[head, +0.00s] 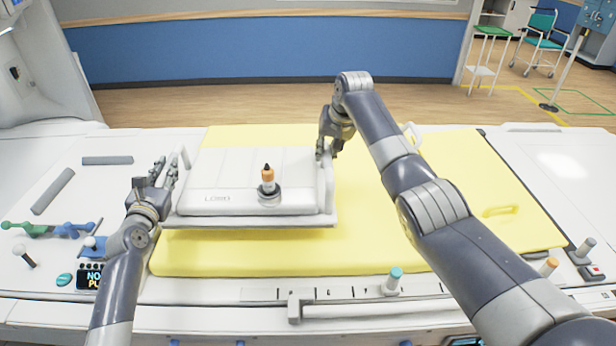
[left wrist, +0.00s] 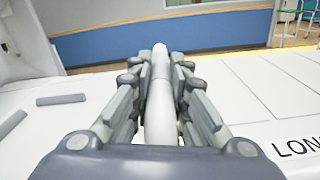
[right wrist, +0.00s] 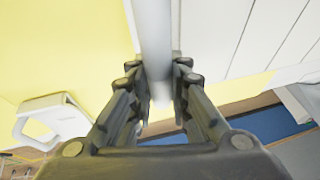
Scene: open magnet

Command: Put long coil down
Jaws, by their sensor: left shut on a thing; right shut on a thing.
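The long coil (head: 245,180) is a white slab with lettering near its front edge and a handle on each short side. It hangs above the yellow mat (head: 375,225), tilted slightly, with a shadow under its front edge. My left gripper (head: 165,178) is shut on its left handle, which shows as a white bar between the fingers in the left wrist view (left wrist: 160,95). My right gripper (head: 328,148) is shut on its right handle, a pale bar between the fingers in the right wrist view (right wrist: 152,40). The coil's underside is hidden.
Grey bars (head: 53,191) and a green and blue piece (head: 50,229) lie on the white surface at left. A teal-topped knob (head: 394,280) stands at the front. The yellow mat's right part is mostly clear.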

